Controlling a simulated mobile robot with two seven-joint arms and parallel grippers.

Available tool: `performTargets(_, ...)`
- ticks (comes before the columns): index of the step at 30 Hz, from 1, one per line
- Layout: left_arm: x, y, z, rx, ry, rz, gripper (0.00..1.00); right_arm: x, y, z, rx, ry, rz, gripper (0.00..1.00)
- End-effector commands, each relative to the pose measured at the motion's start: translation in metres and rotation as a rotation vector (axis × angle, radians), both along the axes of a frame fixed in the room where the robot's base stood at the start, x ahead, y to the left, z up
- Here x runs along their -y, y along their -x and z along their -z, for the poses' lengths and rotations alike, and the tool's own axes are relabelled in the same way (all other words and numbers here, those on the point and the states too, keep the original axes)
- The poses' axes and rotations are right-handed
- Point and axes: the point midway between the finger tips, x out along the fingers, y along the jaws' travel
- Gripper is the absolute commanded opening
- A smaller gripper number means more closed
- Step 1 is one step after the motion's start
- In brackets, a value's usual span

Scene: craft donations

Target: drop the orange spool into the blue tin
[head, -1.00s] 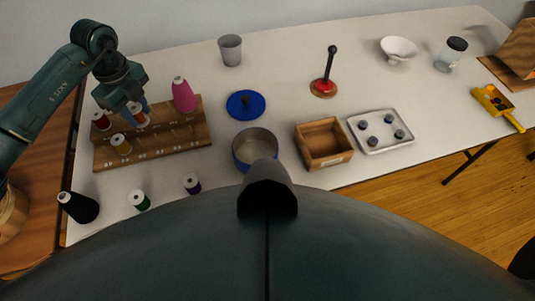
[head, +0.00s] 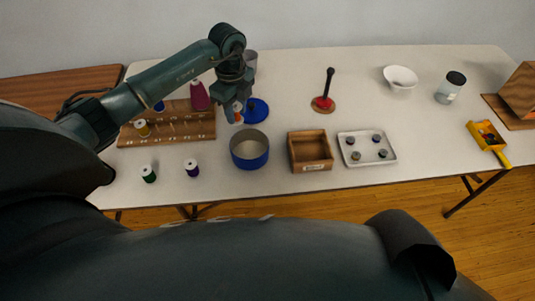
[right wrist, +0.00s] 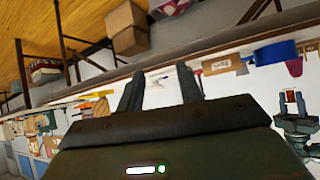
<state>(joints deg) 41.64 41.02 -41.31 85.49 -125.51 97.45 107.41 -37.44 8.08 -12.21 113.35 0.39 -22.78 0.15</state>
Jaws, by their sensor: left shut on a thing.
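The orange spool (head: 238,114), with a white top, is held in my left gripper (head: 237,103), raised above the table. In the head view it appears just behind and left of the blue tin (head: 250,161), between the rack and the blue lid. The tin stands open on the table, and its visible inside looks empty. The right wrist view also shows the tin (right wrist: 275,52) and my left gripper with the spool (right wrist: 293,105). My right gripper (right wrist: 160,88) has its fingers apart with nothing between them; it is out of sight in the head view.
A wooden spool rack (head: 165,129) is left of the tin. The blue lid (head: 256,112) lies behind it. A wooden box (head: 310,166) and a white tray (head: 367,159) stand to the right. Purple (head: 192,168) and green (head: 149,174) spools stand near the front edge.

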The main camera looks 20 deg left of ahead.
Motion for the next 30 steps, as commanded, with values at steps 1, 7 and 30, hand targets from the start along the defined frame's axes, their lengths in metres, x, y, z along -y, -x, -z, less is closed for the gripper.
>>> performTargets(1,0.0,0.0,-0.002,-0.001,0.0,-0.006,0.11,0.0,0.001,-0.001,-0.004,-0.001,0.003,0.36)
performTargets(7,0.0,0.0,0.003,-0.001,0.0,-0.015,0.11,0.0,0.001,0.003,-0.007,-0.001,0.004,0.36)
performTargets(30,0.0,0.0,0.059,0.0,0.0,-0.014,0.11,-0.018,-0.003,0.011,0.071,-0.034,-0.049,0.36)
